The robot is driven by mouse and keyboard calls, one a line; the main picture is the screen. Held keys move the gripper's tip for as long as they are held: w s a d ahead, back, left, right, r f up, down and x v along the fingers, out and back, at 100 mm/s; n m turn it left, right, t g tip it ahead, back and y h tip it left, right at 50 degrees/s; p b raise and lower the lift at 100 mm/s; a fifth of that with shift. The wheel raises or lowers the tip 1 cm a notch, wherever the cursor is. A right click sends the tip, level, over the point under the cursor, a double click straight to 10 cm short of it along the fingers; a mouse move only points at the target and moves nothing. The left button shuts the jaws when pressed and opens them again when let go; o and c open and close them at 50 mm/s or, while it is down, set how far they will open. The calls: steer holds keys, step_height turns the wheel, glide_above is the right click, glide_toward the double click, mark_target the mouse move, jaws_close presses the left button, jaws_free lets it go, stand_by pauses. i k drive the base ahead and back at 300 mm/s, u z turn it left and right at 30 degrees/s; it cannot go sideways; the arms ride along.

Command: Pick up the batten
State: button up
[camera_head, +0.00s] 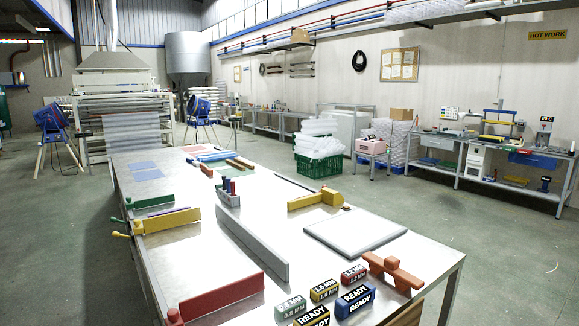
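No piece is marked as the batten, and I cannot tell for sure which one it is. Brown wooden-looking strips (240,163) lie near the far end of the long metal table (290,205). A long grey bar (250,242) stands on edge along the middle of the table. A red bar (222,296), a yellow bar (172,220) and a green bar (152,201) stand along the left edge. A yellow piece (316,199) with a wooden end lies right of the middle. My gripper is not in view.
A grey slab (355,233) lies on the table's right side, with an orange tool-like piece (393,270) in front. Labelled blocks (355,299) stand at the near edge. A grey holder (229,194) carries upright tools. A green crate (317,165) stands on the floor behind.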

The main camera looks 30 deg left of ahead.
mark_target(241, 168)
steer(key=z, duration=0.5)
steer(key=i, duration=6.1)
steer(key=u, duration=2.85)
steer(key=i, duration=1.55)
